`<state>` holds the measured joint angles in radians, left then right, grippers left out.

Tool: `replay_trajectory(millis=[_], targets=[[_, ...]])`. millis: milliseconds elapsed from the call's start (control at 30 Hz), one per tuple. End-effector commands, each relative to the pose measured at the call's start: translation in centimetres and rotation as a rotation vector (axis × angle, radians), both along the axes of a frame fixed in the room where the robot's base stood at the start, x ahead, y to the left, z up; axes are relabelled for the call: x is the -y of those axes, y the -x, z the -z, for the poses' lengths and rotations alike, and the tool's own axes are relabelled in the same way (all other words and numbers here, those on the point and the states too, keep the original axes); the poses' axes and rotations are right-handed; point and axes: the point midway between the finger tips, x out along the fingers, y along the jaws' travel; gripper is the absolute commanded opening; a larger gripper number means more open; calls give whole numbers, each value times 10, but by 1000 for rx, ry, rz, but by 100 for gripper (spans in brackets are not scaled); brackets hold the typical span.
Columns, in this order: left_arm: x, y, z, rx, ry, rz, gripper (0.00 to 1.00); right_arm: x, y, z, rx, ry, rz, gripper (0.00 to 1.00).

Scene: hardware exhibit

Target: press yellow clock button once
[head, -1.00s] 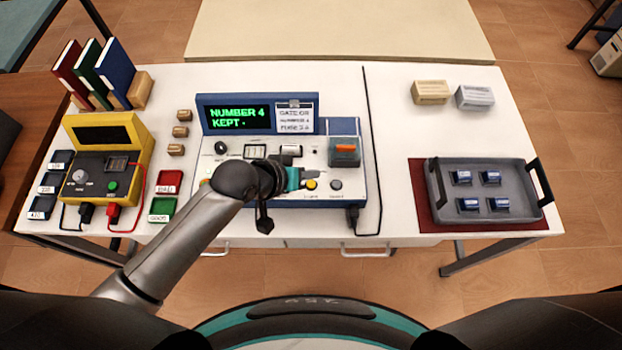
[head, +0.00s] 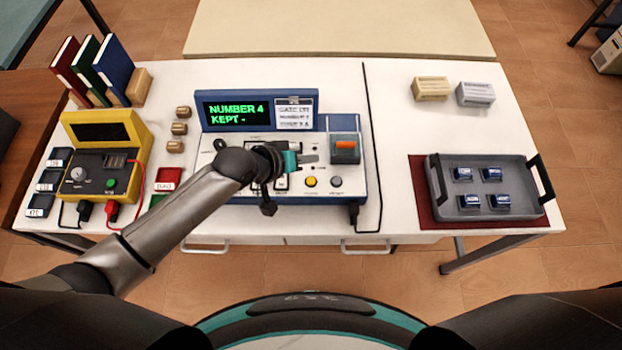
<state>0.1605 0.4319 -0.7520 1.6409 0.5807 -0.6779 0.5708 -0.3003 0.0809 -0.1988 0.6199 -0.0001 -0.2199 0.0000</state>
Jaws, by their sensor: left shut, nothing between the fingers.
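The blue and white console (head: 352,187) stands at the middle of the white table. Its screen (head: 236,112) shows "NUMBER 4 KEPT" in green letters. The yellow button (head: 311,181) is on the console's front panel, with a grey button (head: 336,182) to its right. My left gripper (head: 312,159) is shut and empty. It appears above the panel, a little behind the yellow button in the picture, and apart from it. My left arm hides the panel's left and middle parts. My right gripper is not in view.
A yellow meter (head: 137,125) with red and black leads stands at left, near books (head: 115,70) and small wooden blocks (head: 179,128). A grey tray (head: 482,208) with several blue pieces lies at right. The table between console and tray is mostly clear, apart from a black cable (head: 374,150).

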Motion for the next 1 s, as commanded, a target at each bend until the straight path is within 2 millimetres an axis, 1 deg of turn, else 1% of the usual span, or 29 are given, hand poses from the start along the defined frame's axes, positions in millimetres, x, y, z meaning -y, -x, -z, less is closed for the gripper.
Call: replay_trajectory(millis=[33, 600, 700, 800, 1000], targets=[[0, 0, 6, -1, -1, 0, 0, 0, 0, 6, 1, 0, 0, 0], [-1, 0, 64, 0, -3, 1, 0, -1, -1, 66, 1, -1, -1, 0], [0, 0, 75, -1, -1, 0, 0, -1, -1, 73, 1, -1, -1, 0], [0, 0, 81, -1, 0, 1, 0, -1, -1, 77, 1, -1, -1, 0], [0, 0, 82, 0, -1, 1, 0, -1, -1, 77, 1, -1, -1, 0]])
